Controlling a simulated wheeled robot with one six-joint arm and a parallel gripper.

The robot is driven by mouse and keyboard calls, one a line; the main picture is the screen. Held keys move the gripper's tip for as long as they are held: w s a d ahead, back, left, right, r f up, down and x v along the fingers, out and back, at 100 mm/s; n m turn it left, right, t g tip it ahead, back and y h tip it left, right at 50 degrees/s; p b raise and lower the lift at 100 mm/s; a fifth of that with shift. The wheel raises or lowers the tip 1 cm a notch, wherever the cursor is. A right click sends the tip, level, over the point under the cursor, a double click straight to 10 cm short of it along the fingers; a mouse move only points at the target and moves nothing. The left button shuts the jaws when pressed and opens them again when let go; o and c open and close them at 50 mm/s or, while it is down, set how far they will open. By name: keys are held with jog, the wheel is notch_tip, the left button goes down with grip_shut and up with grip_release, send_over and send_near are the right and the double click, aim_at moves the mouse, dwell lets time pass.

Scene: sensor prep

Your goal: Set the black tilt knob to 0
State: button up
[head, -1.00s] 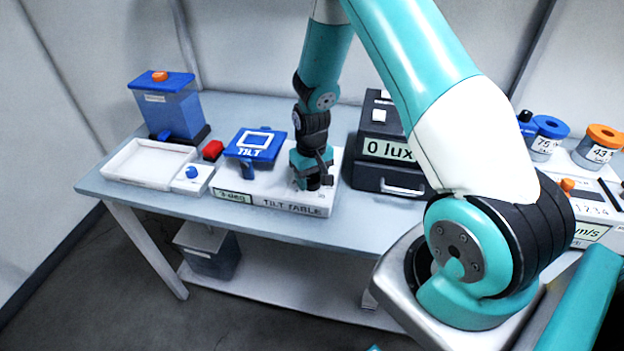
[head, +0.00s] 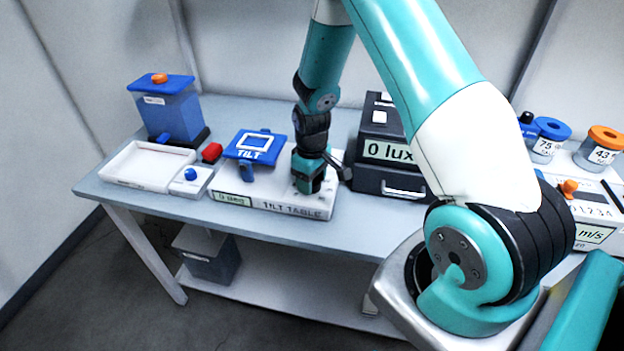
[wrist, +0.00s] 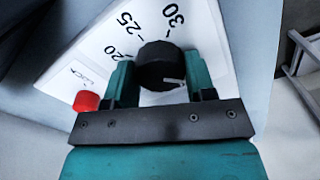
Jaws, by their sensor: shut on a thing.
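The black tilt knob (wrist: 158,62) sits on the white tilt table panel, between the two teal fingers of my gripper (wrist: 158,82). My gripper is shut on the knob. A white pointer line shows on the knob's lower right side in the wrist view. The printed numbers 20, 25 and 30 are visible beyond the knob; the 0 mark is not visible. In the head view my gripper (head: 309,188) stands on the right part of the tilt table (head: 325,209) and hides the knob. The display (head: 232,199) is too blurred to read surely. The blue TILT plate (head: 255,146) is at left.
A red button (wrist: 86,101) beside a LOCK label lies close to the left finger. A black lux box (head: 390,183) stands right of the gripper.

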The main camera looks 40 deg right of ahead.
jog(key=shift+w+r, duration=0.1)
jog(key=shift+w, duration=0.05)
jog(key=o, duration=0.9)
notch_tip(320, 180, up, 17)
jog(key=shift+r+b, duration=0.15)
jog(key=shift+b, duration=1.05)
